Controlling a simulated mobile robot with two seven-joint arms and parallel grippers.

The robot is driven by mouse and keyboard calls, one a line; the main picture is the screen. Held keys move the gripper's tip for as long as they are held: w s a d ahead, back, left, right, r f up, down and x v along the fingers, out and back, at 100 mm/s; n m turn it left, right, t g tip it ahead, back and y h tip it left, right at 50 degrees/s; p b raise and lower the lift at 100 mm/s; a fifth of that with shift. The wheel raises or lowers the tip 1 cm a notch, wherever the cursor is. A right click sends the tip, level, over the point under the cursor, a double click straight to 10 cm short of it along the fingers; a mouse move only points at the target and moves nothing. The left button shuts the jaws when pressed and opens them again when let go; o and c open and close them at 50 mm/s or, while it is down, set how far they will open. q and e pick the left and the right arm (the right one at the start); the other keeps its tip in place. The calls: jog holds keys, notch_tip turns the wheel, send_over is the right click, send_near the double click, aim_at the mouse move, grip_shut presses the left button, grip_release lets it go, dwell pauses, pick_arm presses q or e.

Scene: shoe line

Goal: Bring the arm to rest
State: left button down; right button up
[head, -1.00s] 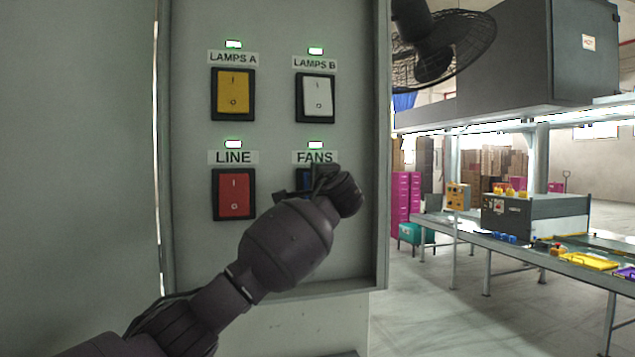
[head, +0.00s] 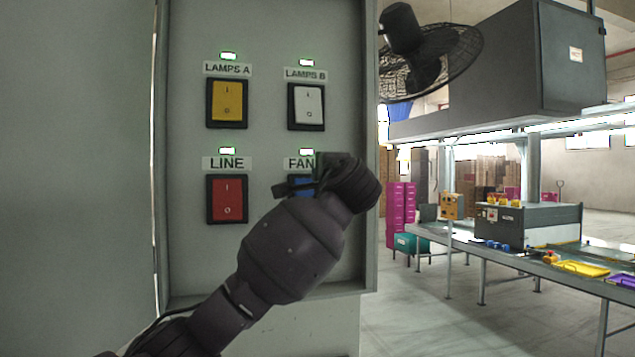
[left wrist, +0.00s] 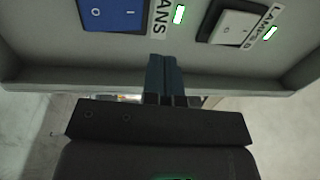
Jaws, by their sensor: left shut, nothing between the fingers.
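My left arm (head: 290,250) reaches up from the bottom left of the head view, in front of the switch panel (head: 265,140). My left gripper (left wrist: 162,62) shows in the left wrist view, with its dark fingers together and nothing between them. The fingers appear in front of the panel's lower part, near the blue FANS switch (left wrist: 112,14); I cannot tell the gap to the panel. In the head view my wrist covers much of the blue switch (head: 300,184) and part of its label. My right gripper is not in view.
The panel also has a yellow LAMPS A switch (head: 227,103), a white LAMPS B switch (head: 306,107) and a red LINE switch (head: 227,199). All four green lamps are lit. A fan (head: 430,60) hangs at upper right. A conveyor line (head: 530,265) stands beyond open floor.

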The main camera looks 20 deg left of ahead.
pick_arm(q)
jog(key=shift+s, duration=0.1)
dwell(0.3)
jog(key=d+m+t+h, duration=0.2)
jog(key=d+t+h, duration=0.4)
jog(key=d+h, duration=0.35)
jog(key=s+a+f+n+g+h, duration=0.1)
jog(key=s+a+f+n+h, duration=0.15)
jog(key=f, duration=1.25)
jog(key=s+a+f+n+g+h, duration=0.2)
jog(key=s+f+h, duration=0.15)
jog(key=f, duration=1.15)
jog(key=s+a+f+n+g+y, duration=0.1)
jog(key=s+a+f, duration=0.3)
jog(key=s+f, duration=0.7)
jog(key=s+a+f+n+g+y, duration=0.2)
jog(key=s+a+f+n+g, duration=0.1)
jog(key=s+f, duration=0.8)
jog(key=s+a+f+n+g+y, duration=0.2)
jog(key=s+a+f, duration=0.3)
jog(key=s+f, duration=0.7)
notch_tip(320, 180, down, 5)
jog(key=shift+a+f+n+g, duration=0.15)
jog(key=shift+a+n+g, duration=0.1)
jog(key=shift+n+g, duration=0.5)
